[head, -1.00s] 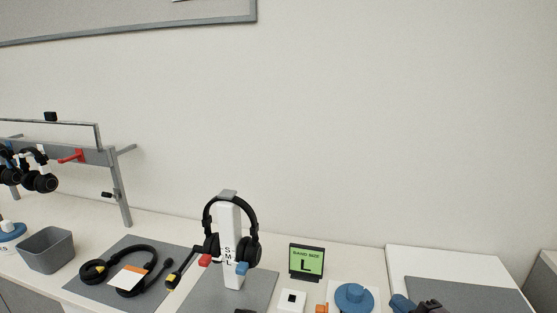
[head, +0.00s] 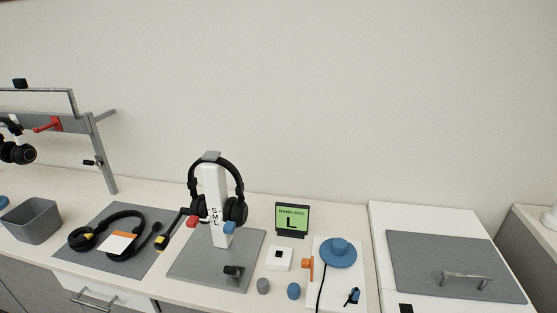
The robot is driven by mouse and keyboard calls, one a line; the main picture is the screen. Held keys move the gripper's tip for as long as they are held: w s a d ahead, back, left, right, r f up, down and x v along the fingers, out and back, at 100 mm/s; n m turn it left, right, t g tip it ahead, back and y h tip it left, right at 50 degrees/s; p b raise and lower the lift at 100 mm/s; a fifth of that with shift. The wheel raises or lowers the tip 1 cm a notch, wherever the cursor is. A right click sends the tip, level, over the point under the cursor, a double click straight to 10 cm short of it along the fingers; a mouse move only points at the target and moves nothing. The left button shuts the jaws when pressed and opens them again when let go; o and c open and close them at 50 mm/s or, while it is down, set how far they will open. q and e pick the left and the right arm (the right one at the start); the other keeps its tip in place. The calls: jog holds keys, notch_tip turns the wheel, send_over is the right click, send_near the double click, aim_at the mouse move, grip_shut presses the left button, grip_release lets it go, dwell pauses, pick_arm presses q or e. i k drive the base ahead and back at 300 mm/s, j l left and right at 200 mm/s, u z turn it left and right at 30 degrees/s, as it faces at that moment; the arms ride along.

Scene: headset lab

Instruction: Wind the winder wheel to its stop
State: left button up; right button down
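The winder wheel is a blue disc with a raised hub (head: 338,250), mounted on a white board (head: 335,295) right of centre. An orange piece (head: 307,267) sits at the board's left side. A black cable (head: 320,290) runs from near the wheel toward the board's front. A small black and blue piece (head: 352,297) lies at the front right of the board. Neither of my grippers shows, and nothing is seen touching the wheel.
A headset hangs on a white stand (head: 214,205) on a grey mat. A green screen reading "BAND SIZE L" (head: 292,219) stands behind a white block (head: 279,258). Another headset (head: 115,235) lies left. A grey handled lid (head: 455,265) is at right.

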aim_at(339, 253)
jog(key=k+j+z, duration=0.1)
jog(key=j+z, duration=0.25)
jog(key=k+j+z, duration=0.15)
jog(key=j+z, duration=0.15)
jog(key=j, duration=0.2)
jog(key=k+j+z, duration=0.2)
jog(key=j+z, duration=0.15)
jog(key=j, duration=0.1)
